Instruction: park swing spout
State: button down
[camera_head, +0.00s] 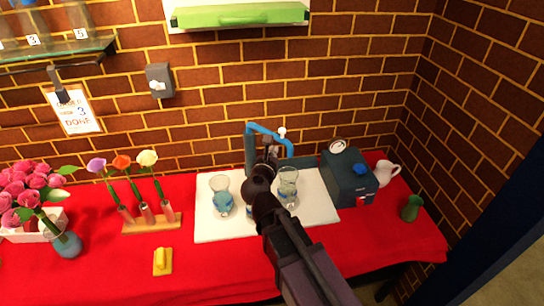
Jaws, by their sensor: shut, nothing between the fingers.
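The blue swing spout (268,131) stands at the back of a white board (322,206) on the red table. Its upright is at the left, and its arm reaches right and slopes slightly down, ending in a short downturned tip. A small white knob (282,132) shows at the right part of the spout. My gripper (270,146) is shut and empty, just below the spout arm in the picture. I cannot tell whether it touches the spout. My arm hides part of the board and the area below the spout.
Glass vases stand on the board left (221,200) and right (288,192) of my arm; another is partly hidden. A blue-grey box (348,182), white pitcher (385,172) and green vase (411,208) are right. A flower rack (152,226) and yellow block (161,260) are left.

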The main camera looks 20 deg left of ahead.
aim_at(281, 132)
jog(key=w, duration=0.3)
jog(key=w+a+f, duration=0.1)
jog(key=w, duration=0.2)
jog(key=w+b, duration=0.1)
jog(key=w, duration=0.3)
jog(key=shift+a+f, duration=0.2)
jog(key=shift+s, duration=0.1)
jog(key=shift+d, duration=0.15)
jog(key=shift+a, duration=0.2)
